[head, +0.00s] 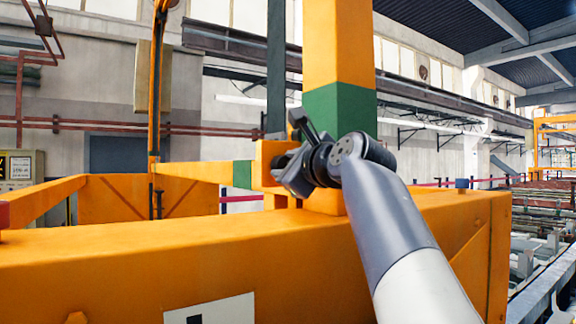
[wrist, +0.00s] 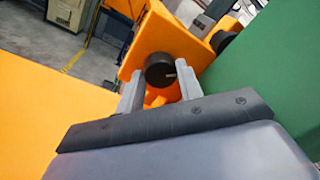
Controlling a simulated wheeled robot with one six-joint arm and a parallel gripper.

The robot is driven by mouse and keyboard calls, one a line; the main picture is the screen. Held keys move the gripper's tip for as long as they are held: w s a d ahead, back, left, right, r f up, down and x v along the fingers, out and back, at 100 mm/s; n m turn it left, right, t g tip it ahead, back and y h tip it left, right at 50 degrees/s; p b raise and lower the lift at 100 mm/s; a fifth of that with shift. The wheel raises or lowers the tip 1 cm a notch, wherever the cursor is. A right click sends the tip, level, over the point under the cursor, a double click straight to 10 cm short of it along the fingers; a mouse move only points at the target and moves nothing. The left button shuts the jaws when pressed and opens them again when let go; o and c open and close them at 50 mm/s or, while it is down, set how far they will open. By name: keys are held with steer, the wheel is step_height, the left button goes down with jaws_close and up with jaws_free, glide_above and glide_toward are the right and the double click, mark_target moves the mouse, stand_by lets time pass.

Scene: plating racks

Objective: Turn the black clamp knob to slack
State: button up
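The black clamp knob (wrist: 160,70) sits on an orange bracket in the wrist view, with a pale mark on its face towards the right. My gripper (wrist: 160,78) has one grey finger on each side of the knob, left and right. The knob fills nearly the whole space between the fingertips. I cannot tell whether the fingers press on it or stand just clear. In the head view my gripper (head: 282,174) is at the orange bracket (head: 266,160) beside the post, and it hides the knob there.
An orange and green post (head: 340,100) rises right behind my gripper. A wide orange beam (head: 130,260) runs across below it. In the wrist view a green surface (wrist: 265,85) stands close on the right, and a second dark round part (wrist: 224,41) shows beyond the bracket.

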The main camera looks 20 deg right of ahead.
steer(key=c, duration=0.4)
steer(key=shift+n, duration=0.3)
steer(key=n, duration=0.2)
steer(key=n+b, duration=0.1)
steer(key=n, duration=0.1)
steer(key=shift+f+n, duration=0.2)
steer(key=shift+n, duration=0.2)
steer(key=n+b, duration=0.1)
steer(key=n, duration=0.4)
steer(key=shift+t+y, duration=0.3)
steer(key=shift+y, duration=0.1)
steer(key=shift+n, duration=0.3)
steer(key=o, duration=1)
